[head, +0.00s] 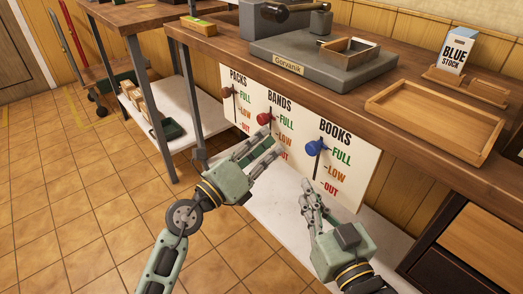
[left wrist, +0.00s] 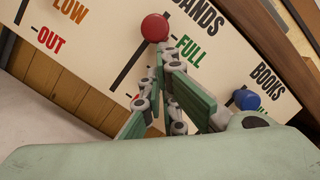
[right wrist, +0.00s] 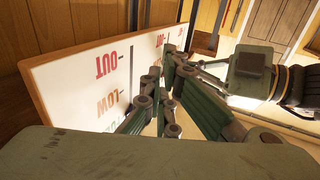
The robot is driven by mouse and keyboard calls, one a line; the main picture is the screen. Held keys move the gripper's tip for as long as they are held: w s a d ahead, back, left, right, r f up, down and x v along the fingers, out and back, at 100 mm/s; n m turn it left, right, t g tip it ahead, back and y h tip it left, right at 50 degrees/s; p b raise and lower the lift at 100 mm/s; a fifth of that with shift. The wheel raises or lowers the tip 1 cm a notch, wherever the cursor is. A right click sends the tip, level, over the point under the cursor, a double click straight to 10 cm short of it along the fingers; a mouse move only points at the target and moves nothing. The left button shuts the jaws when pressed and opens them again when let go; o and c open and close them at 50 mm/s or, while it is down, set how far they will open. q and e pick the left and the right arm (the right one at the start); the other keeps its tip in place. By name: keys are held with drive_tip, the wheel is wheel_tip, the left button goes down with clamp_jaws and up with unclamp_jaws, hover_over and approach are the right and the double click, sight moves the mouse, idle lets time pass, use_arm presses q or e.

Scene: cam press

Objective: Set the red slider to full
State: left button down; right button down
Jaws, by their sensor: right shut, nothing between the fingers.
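The red slider knob (head: 264,118) is on the white BANDS panel, at about the height of its FULL mark. It also shows in the left wrist view (left wrist: 155,27) at the upper end of its dark slot. My left gripper (head: 270,138) is just below the knob, with its fingertips close under it. I cannot tell whether they touch it or how far the fingers are closed. My right gripper (head: 308,187) is shut and empty, low in front of the BOOKS scale, below the blue knob. The right wrist view shows the fingers (right wrist: 163,65) near the panel.
The blue knob (head: 313,148) sits near FULL on BOOKS, and the dark PACKS knob (head: 227,92) is near FULL. A grey press (head: 300,62), an empty wooden tray (head: 425,112) and a BLUE STOCK box (head: 456,52) stand on the bench above.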

wheel_tip(320, 180, down, 7)
drive_tip(key=s+g+h+p, duration=0.1)
drive_tip(key=g, duration=0.3)
drive_tip(key=shift+s+d, duration=0.15)
drive_tip(key=shift+s, duration=0.25)
drive_tip(key=shift+r, duration=0.1)
